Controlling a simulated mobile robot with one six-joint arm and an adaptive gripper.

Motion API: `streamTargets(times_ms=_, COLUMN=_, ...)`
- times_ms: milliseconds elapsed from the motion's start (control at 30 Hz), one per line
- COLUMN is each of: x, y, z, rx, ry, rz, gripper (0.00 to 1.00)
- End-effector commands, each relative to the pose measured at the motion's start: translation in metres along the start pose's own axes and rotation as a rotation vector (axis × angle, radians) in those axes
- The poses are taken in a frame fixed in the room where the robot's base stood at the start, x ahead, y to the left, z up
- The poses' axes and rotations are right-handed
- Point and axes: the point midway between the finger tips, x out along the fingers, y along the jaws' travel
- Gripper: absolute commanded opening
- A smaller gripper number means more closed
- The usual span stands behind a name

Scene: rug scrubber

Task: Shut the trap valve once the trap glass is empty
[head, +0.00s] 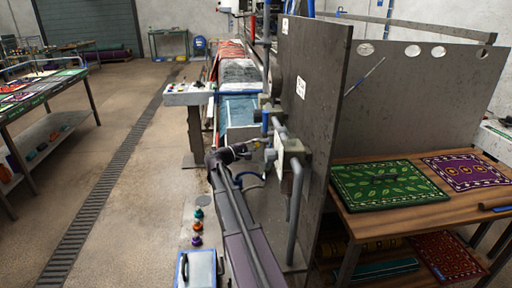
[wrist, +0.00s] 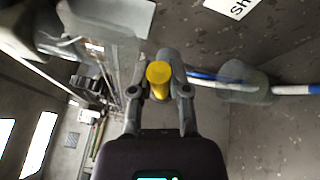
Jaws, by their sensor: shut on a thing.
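In the wrist view my gripper (wrist: 160,88) is shut on a yellow knob (wrist: 158,74), which appears to be the trap valve's handle. Its tip shows between the two fingers; the rest is hidden. To its right a clear, greyish cylinder (wrist: 245,80), which looks like the trap glass, sits on a line with a blue and white hose (wrist: 295,89). I see no coloured liquid in it, but its inside is not sharp. In the head view my gripper (head: 258,143) is at the pipework beside the grey panel; the knob and glass are too small to tell there.
A tall grey panel (head: 308,110) stands right of my arm, with a pale box (head: 290,152) and grey pipe (head: 295,215) close by. A table (head: 400,203) with rugs is right. A floor grate (head: 100,185) runs left; the floor beside it is clear.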

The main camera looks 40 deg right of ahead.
Motion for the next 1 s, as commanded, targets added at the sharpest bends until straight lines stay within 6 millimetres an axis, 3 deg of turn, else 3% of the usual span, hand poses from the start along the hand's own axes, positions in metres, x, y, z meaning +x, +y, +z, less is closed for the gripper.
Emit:
streamTargets(times_ms=433, x=-0.001, y=-0.0151, z=-0.004, rx=0.252, ry=-0.056, rz=0.111, gripper=0.0)
streamTargets(times_ms=833, x=-0.0013, y=-0.0138, z=-0.0027, rx=0.278, ry=-0.061, rz=0.121, gripper=0.0)
streamTargets(times_ms=867, x=-0.0013, y=-0.0138, z=-0.0027, rx=0.278, ry=-0.061, rz=0.121, gripper=0.32)
streamTargets(times_ms=900, x=-0.0014, y=-0.0138, z=-0.0027, rx=0.278, ry=-0.061, rz=0.121, gripper=0.44)
streamTargets(times_ms=967, x=-0.0015, y=-0.0137, z=-0.0028, rx=0.277, ry=-0.061, rz=0.122, gripper=0.58)
streamTargets(times_ms=1000, x=-0.0015, y=-0.0136, z=-0.0028, rx=0.277, ry=-0.061, rz=0.122, gripper=0.58)
